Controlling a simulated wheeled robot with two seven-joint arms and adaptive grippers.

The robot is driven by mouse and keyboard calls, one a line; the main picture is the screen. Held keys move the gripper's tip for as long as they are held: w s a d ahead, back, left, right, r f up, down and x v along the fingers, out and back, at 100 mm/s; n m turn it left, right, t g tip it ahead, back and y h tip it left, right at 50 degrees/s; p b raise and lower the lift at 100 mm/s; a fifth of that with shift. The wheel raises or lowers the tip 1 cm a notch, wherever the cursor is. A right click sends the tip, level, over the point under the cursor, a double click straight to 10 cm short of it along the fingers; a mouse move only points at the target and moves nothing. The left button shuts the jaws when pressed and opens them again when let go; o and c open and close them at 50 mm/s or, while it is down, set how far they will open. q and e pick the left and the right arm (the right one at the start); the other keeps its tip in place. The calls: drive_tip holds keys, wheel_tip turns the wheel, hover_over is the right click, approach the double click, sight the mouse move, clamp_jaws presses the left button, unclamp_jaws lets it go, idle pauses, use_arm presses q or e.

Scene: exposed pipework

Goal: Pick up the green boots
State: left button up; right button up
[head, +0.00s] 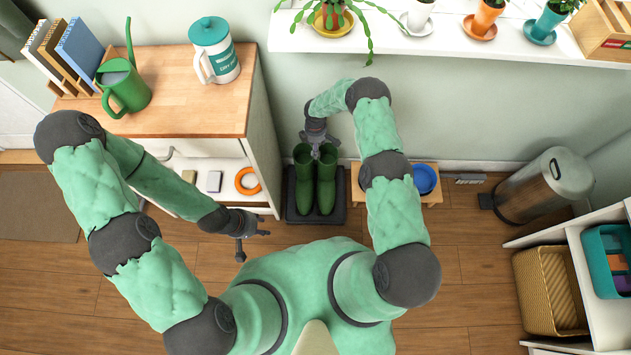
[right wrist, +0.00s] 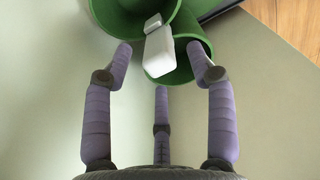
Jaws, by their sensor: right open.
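The green boots (head: 326,186) stand upright side by side on a dark tray (head: 338,214) on the floor, below the wall shelf. My right gripper (head: 317,150) is just above their tops, pointing down. In the right wrist view the boots' round openings (right wrist: 182,64) lie beyond my right gripper (right wrist: 160,50), whose three fingers are spread and empty. A white block-like piece (right wrist: 158,50) shows at the boot rims between the fingertips. I cannot tell whether any fingertip touches a rim. My left gripper (head: 254,243) is open and empty, left of the boots and in front of the cabinet.
A wooden-topped cabinet (head: 180,75) with a green watering can (head: 126,92) stands left of the boots. A low wooden stand (head: 432,199) with a blue bowl (head: 424,179) is right of them. Floor in front is partly clear.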

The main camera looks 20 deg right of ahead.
wheel_tip(320, 180, down, 4)
drive_tip(key=shift+r+b, duration=0.25)
drive_tip(key=shift+b, duration=0.4)
clamp_jaws()
drive_tip(key=shift+w+r, duration=0.15)
drive_tip(key=shift+r, duration=0.05)
